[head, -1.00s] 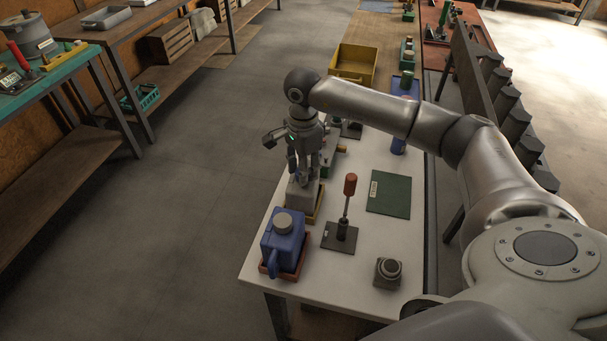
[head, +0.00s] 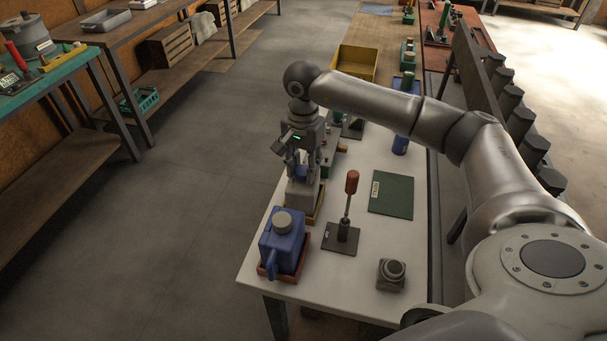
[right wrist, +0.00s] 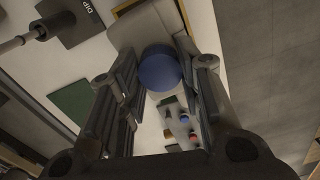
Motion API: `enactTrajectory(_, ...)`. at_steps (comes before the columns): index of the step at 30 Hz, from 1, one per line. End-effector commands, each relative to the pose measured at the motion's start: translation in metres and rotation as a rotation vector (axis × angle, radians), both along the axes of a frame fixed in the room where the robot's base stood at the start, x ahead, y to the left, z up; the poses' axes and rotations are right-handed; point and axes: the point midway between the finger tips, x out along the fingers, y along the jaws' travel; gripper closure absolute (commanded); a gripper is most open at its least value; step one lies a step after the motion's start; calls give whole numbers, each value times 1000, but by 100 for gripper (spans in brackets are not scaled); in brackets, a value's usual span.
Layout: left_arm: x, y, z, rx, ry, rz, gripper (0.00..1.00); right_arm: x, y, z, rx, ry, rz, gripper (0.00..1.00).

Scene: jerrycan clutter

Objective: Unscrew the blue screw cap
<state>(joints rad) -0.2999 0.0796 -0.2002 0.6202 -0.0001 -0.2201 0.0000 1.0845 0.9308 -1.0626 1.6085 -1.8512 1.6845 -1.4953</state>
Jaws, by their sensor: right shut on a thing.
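The blue screw cap (right wrist: 160,68) sits between the two fingers of my right gripper in the right wrist view, over the light grey jerrycan (right wrist: 135,30). My right gripper (head: 302,170) points down, shut on the cap; its fingers mostly hide the cap in the head view. The grey jerrycan (head: 300,196) stands upright in a yellow tray (head: 318,213) near the table's left edge. I cannot tell whether the cap is still threaded on. My left gripper is not in view.
A blue jerrycan (head: 282,245) with a grey cap stands in a reddish tray in front. A red-handled tool (head: 350,185) stands upright on a dark plate to the right. A green mat (head: 391,194) and a small grey fitting (head: 391,272) lie farther right. Bare white tabletop lies between them.

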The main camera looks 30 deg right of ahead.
Motion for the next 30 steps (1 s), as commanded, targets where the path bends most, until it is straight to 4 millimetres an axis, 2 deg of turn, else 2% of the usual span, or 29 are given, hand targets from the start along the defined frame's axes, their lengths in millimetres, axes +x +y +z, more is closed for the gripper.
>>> enactTrajectory(3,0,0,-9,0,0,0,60,1,0,-2,1,-3,126,92)
enactTrajectory(9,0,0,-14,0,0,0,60,0,0,-1,0,-1,284,92)
enactTrajectory(17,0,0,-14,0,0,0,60,0,0,0,-1,0,301,92)
enactTrajectory(18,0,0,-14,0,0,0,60,0,0,0,-1,0,301,64)
enactTrajectory(19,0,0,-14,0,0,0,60,0,0,0,0,0,301,60)
enactTrajectory(30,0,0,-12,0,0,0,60,0,0,2,0,0,299,60)
